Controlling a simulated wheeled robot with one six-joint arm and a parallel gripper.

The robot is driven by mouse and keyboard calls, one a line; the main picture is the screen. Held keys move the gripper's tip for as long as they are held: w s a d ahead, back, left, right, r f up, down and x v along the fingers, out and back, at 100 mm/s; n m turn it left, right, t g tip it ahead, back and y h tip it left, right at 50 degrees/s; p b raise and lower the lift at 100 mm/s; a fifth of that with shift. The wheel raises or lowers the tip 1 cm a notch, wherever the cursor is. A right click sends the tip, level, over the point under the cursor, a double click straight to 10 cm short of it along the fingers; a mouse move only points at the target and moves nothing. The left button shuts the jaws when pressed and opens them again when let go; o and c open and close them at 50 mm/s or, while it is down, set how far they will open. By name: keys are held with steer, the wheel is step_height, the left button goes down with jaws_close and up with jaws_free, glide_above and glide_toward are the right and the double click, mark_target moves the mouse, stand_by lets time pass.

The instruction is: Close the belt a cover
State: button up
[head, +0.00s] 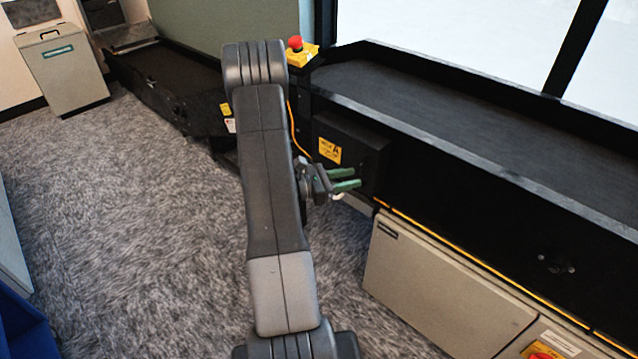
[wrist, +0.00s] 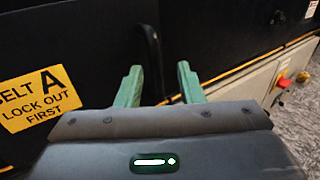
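The belt A cover (head: 362,138) is a black panel on the side of the dark conveyor, with a yellow label. In the head view its right edge seems to stand out from the conveyor side; how far is hard to tell. In the wrist view the label (wrist: 40,98) reads "BELT A LOCK OUT FIRST". A black upright handle (wrist: 150,50) shows on the cover, between the lines of the fingers. My gripper (head: 357,178) is open, its green fingers pointing at the cover. In the wrist view the fingers (wrist: 159,68) are apart, with no clear contact on the handle.
The conveyor bed (head: 470,120) is empty. A red emergency button (head: 295,43) sits on a yellow box at the corner. A beige cabinet (head: 440,285) stands below the conveyor on the right. A grey bin (head: 65,75) is at the far left. The carpet (head: 130,220) left of my arm is clear.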

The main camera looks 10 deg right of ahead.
steer(key=s+a, duration=0.1)
steer(key=a, duration=1)
steer(key=shift+s+p, duration=0.3)
steer(key=shift+p, duration=0.15)
steer(key=d, duration=0.4)
steer(key=w+d+b, duration=0.1)
steer(key=d, duration=0.4)
steer(key=w+d, duration=0.1)
steer(key=d, duration=0.3)
steer(key=shift+d, duration=0.15)
